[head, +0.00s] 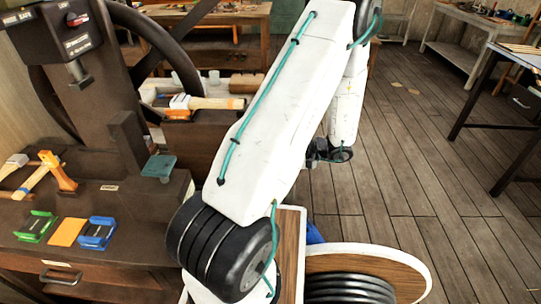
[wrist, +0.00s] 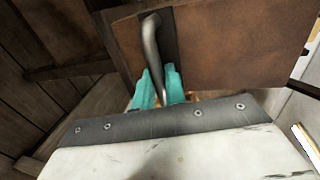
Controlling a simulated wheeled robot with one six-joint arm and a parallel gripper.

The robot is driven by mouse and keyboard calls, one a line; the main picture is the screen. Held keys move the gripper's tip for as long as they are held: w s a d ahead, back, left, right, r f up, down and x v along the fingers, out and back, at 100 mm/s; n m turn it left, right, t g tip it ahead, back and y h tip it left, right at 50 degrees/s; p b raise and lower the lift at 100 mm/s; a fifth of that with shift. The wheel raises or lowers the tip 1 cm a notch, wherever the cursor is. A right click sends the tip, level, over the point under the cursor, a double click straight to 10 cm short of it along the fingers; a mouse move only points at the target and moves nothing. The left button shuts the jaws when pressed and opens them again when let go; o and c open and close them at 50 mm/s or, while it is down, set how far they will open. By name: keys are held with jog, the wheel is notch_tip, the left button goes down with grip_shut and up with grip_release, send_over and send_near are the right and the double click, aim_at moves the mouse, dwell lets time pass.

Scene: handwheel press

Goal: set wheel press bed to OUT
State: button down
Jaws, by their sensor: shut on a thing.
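The wheel press (head: 95,75) stands at the left in the head view, dark brown, with a large dark handwheel (head: 165,40) partly cut off at the top. In the wrist view a bent grey metal handle (wrist: 151,42) stands out from a rusty brown panel (wrist: 230,45). I cannot tell for sure whether this panel is the press bed. My gripper (wrist: 160,84) has teal fingers, one on each side of the handle's lower end, and is shut on it. In the head view my white arm hides the gripper and this handle.
A hammer (head: 60,172), a green tray (head: 36,227), an orange pad (head: 67,232) and a blue tray (head: 97,233) lie on the bench at the left. A round wood-topped stand (head: 405,262) is at the lower right. The plank floor (head: 420,170) at the right is mostly clear.

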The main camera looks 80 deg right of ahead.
jog(key=shift+s, duration=0.3)
jog(key=c, duration=1.5)
grip_release()
jog(key=shift+s+d, duration=0.1)
jog(key=shift+c, duration=0.2)
jog(key=v, duration=0.7)
jog(key=shift+s, duration=0.35)
jog(key=shift+r, duration=0.1)
